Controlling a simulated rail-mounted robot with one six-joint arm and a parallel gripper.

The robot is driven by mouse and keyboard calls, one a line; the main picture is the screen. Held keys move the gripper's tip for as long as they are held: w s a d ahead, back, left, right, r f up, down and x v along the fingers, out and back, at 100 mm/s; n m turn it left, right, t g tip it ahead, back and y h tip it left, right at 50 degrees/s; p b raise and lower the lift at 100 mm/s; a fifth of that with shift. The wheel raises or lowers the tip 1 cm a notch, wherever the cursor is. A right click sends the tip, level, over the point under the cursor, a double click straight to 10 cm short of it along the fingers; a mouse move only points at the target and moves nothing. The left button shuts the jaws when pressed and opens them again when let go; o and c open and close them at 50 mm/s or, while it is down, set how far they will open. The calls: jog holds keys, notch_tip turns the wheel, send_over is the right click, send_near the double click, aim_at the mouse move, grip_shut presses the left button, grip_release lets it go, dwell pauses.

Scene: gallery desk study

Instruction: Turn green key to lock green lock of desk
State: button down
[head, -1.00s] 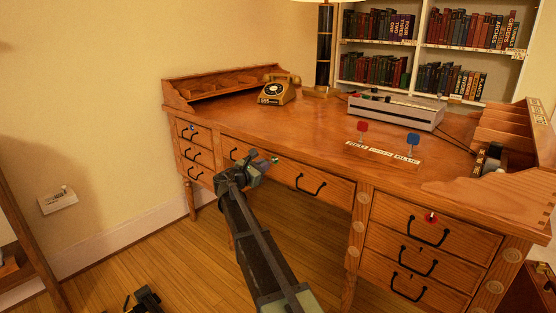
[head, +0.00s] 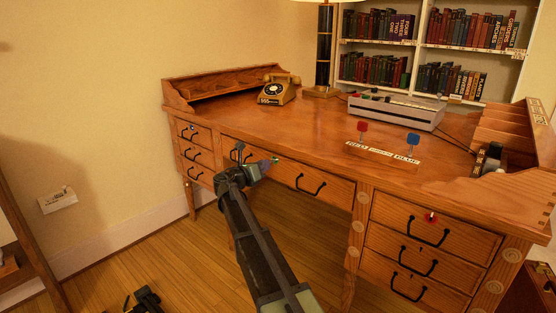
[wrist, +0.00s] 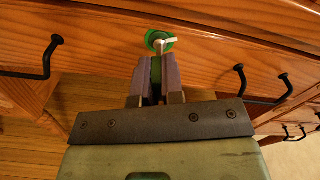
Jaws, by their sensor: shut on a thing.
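The desk (head: 330,150) is orange-brown wood with black drawer handles. The green lock (wrist: 168,45) is a green ring on the front of the wide middle drawer, centred between its two handles; it is a small green spot in the head view (head: 276,160). The green key (wrist: 157,70) is between my fingers, mostly hidden by them, with a pale metal piece showing at the lock. My gripper (wrist: 158,62) is shut on the key, right in front of the lock. It also shows in the head view (head: 265,166). How deep the key sits cannot be told.
A red lock (head: 431,218) is on the top right drawer. A telephone (head: 277,90) and a grey box (head: 397,110) stand farther back. Black handles flank my gripper.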

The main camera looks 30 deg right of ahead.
jog(key=shift+n, duration=3.9)
jog(key=c, duration=0.7)
grip_release()
jog(key=shift+o, duration=0.2)
jog(key=shift+s+a, duration=0.1)
jog(key=shift+a, duration=0.05)
